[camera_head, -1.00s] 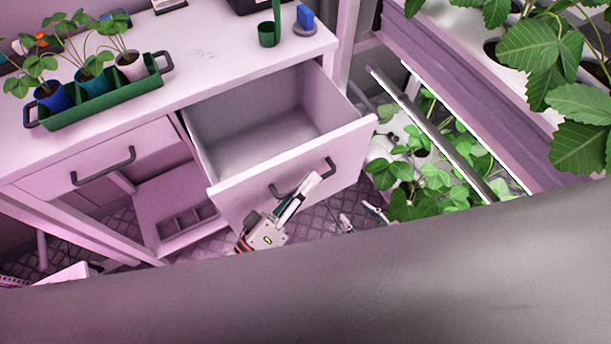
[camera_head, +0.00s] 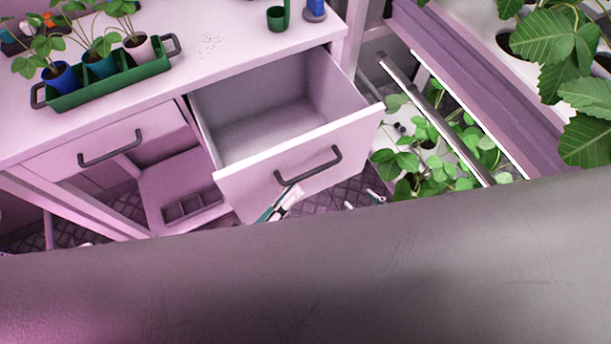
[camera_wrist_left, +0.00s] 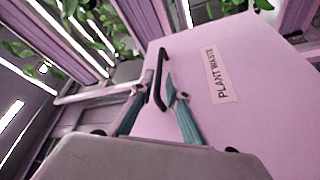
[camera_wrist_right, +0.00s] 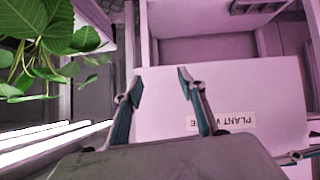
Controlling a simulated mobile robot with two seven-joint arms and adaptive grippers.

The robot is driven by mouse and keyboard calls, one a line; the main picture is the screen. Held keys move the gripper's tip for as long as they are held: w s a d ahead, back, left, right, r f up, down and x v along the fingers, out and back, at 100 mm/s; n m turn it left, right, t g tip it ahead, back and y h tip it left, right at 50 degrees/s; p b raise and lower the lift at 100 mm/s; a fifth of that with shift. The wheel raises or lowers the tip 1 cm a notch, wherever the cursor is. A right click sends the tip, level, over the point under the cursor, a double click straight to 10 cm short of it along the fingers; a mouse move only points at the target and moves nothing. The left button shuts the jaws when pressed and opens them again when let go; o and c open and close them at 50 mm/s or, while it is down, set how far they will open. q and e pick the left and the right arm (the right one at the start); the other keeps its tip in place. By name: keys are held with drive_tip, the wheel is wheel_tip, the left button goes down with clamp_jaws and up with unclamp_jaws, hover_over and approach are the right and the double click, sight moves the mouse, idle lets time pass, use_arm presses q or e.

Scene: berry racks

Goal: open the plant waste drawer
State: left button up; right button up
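The plant waste drawer (camera_head: 255,185) stands pulled well out of the white bench, and its inside looks empty. Its dark handle (camera_head: 308,167) is on the front, and the left wrist view shows the "PLANT WASTE" label (camera_wrist_left: 222,75). My left gripper (camera_head: 291,192) is just below the handle in the head view.
A green planter (camera_head: 110,80) with potted plants and a green cup (camera_head: 278,18) stand on the bench. A closed-looking drawer (camera_head: 95,145) is at left. A plant rack with rails (camera_head: 440,120) and leaves borders the right side.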

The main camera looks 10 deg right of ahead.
use_arm(q)
drive_tip(key=shift+v, duration=2.4)
